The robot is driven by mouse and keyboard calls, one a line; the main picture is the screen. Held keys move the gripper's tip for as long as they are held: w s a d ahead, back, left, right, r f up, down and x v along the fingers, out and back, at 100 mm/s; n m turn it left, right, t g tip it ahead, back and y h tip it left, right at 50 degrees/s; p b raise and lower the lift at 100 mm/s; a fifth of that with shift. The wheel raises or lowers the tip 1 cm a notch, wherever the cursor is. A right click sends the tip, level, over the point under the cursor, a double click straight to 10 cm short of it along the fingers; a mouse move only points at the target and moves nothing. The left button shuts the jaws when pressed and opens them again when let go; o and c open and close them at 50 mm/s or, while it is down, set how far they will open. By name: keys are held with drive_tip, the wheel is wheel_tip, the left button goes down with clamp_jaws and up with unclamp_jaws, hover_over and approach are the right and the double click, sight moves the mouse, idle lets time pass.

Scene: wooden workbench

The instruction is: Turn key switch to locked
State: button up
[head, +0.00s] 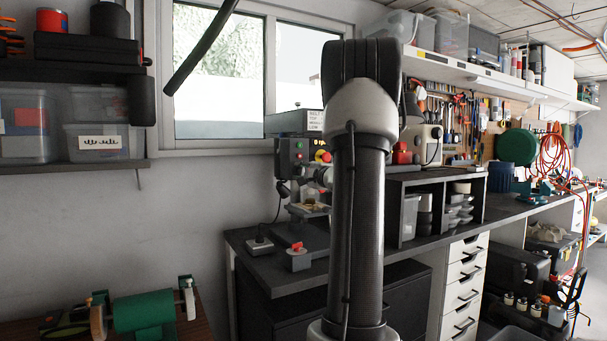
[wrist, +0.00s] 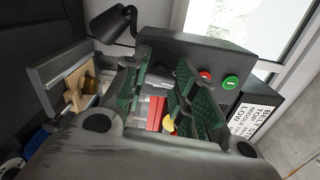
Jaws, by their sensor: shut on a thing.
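The drill press control panel (head: 293,157) stands on the bench in the head view, behind my arm. In the wrist view its dark housing (wrist: 198,58) carries a red button (wrist: 205,75) and a green button (wrist: 230,82). My gripper (wrist: 172,105) has its green-padded fingers at this panel, left of the buttons, shut on the key switch. The fingers hide the key switch, so its turn position cannot be read. A bit of yellow (wrist: 169,124) shows between the fingers. In the head view my arm hides most of the gripper.
A belt-position label (wrist: 246,122) is beside the panel. A black lamp (wrist: 110,22) stands close on the left in the wrist view. A red-and-yellow knob (head: 323,156) sits on the panel. A small red-topped box (head: 298,258) lies near the bench's front edge.

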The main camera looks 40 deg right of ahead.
drive_tip(key=shift+n, duration=0.7)
drive_tip(key=shift+f+n, duration=0.1)
drive_tip(key=shift+n, duration=0.2)
drive_tip(key=o, duration=1)
drive_tip(key=shift+o, duration=0.2)
drive_tip(key=v, duration=1.2)
